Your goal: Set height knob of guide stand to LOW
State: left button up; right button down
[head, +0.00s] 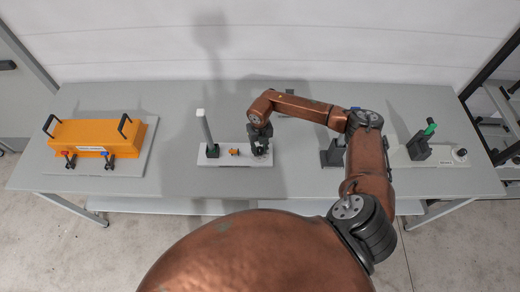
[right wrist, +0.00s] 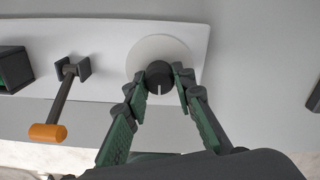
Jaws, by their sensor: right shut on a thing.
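The guide stand has a white base plate (head: 222,160) on the table, with a grey upright post (head: 206,128) at its left end. In the right wrist view the height knob (right wrist: 159,75) is a small dark knob with a white pointer line, set on a round white dial (right wrist: 150,50). The pointer line faces the bottom of the picture. My right gripper (right wrist: 159,82) is shut on the knob, one finger on each side. In the head view my right gripper (head: 260,146) hides the knob. No dial marks are readable. My left gripper is not in view.
An orange-handled lever (right wrist: 48,132) sits beside the knob on the plate. An orange case (head: 90,137) with two black handles stands at the left. A dark block with a green handle (head: 430,128) stands at the right. Table between case and stand is clear.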

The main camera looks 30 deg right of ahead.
aim_at(260, 150)
jog(key=shift+m, duration=0.4)
jog(key=c, duration=1.6)
grip_release()
notch_tip(260, 150, up, 12)
